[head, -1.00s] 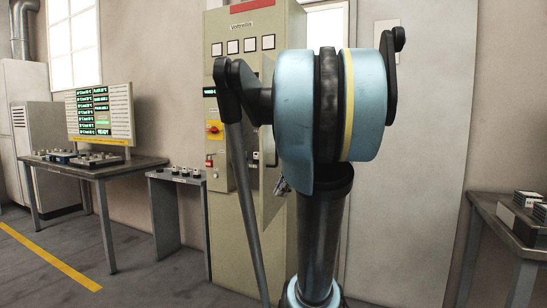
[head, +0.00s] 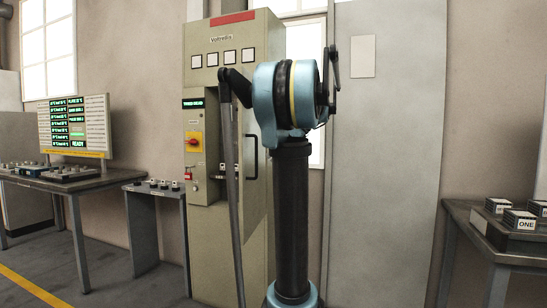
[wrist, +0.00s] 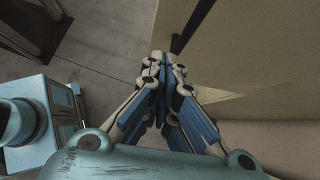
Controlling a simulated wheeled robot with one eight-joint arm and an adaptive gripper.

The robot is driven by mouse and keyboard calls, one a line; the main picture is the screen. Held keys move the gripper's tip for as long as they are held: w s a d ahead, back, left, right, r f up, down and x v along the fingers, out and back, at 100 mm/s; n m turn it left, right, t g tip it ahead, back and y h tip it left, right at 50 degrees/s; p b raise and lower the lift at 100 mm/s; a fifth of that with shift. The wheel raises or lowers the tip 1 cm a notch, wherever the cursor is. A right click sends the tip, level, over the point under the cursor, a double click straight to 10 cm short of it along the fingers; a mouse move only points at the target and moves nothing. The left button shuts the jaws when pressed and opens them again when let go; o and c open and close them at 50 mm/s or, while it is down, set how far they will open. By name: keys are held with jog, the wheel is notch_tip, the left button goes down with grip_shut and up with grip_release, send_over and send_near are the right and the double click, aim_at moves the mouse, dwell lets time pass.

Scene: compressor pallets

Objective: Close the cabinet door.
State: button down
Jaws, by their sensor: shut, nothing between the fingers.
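The tall beige cabinet (head: 222,75) stands left of centre in the head view, with meters on top and a red-and-yellow switch on its front. Its door (head: 251,185) shows as a beige panel with a black bar handle, at an angle to the front; my arm hides part of it. A recess shows left of it; how far the door stands open I cannot tell. My gripper (wrist: 165,75) is shut and empty in the wrist view, beside a beige panel (wrist: 250,60) with a dark bar. Contact is unclear.
A desk (head: 95,184) with a lit screen (head: 75,127) and a small control stand (head: 155,189) are left of the cabinet. A table (head: 465,212) with small boxes (head: 519,219) is at the right. Grey floor lies in front at the left.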

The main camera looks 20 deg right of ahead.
aim_at(244, 175)
jog(key=shift+w+a+f, duration=0.6)
jog(key=shift+a+f, duration=0.15)
jog(key=shift+a, duration=0.55)
jog(key=shift+w+a+f, duration=0.65)
jog(key=shift+a+f, duration=0.15)
jog(key=shift+a, duration=0.5)
jog(key=shift+w+a+f, duration=0.6)
jog(key=shift+a+f, duration=0.15)
jog(key=shift+a, duration=0.55)
